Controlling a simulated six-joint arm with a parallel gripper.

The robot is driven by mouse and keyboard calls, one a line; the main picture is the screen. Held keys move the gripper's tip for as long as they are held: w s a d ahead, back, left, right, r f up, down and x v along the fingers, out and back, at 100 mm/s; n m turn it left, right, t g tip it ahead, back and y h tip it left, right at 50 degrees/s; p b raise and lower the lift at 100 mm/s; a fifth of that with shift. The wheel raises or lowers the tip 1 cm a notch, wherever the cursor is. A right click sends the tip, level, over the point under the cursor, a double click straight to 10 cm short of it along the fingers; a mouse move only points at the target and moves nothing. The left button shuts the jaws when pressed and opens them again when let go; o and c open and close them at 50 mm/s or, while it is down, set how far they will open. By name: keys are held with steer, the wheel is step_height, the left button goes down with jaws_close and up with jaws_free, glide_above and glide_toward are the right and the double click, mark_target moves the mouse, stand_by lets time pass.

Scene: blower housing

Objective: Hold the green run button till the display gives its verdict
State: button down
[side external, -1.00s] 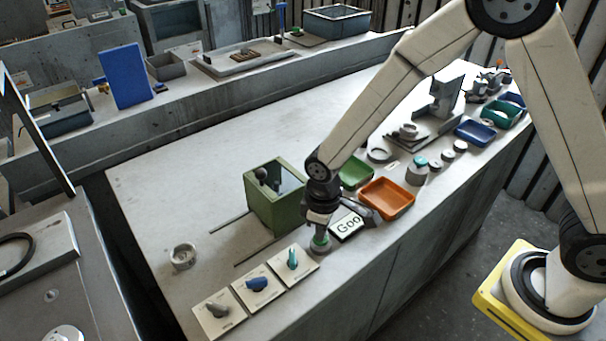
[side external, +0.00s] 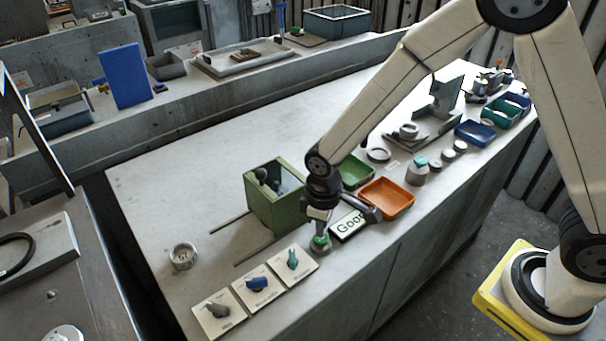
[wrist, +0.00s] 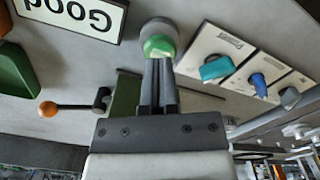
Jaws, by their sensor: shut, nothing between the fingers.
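The green run button (side external: 321,242) sits on a round grey base near the front edge of the bench. In the wrist view the green button (wrist: 159,46) shows just beyond my fingertips. My gripper (side external: 314,234) is shut and empty, pointing down close at the button; I cannot tell whether it touches it. The shut fingers (wrist: 158,64) also show in the wrist view. The white display (side external: 347,226) beside the button reads "Good", partly hidden by my gripper in the side view. The whole word on the display (wrist: 75,15) shows upside down in the wrist view.
Three knob panels, grey (side external: 218,312), blue (side external: 257,286) and teal (side external: 292,262), lie left of the button. A green box (side external: 272,208) stands behind, and an orange tray (side external: 387,199) lies to the right.

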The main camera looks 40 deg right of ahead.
steer(key=shift+r, duration=2.95)
steer(key=shift+d, duration=0.1)
steer(key=shift+s+d+r, duration=0.1)
steer(key=shift+d, duration=0.2)
steer(key=s+d+r+m+t, duration=0.2)
steer(key=s+d+m, duration=0.4)
steer(key=d, duration=0.6)
steer(key=shift+s+d+t, duration=0.3)
steer(key=shift+s+d, duration=0.05)
steer(key=shift+s, duration=0.75)
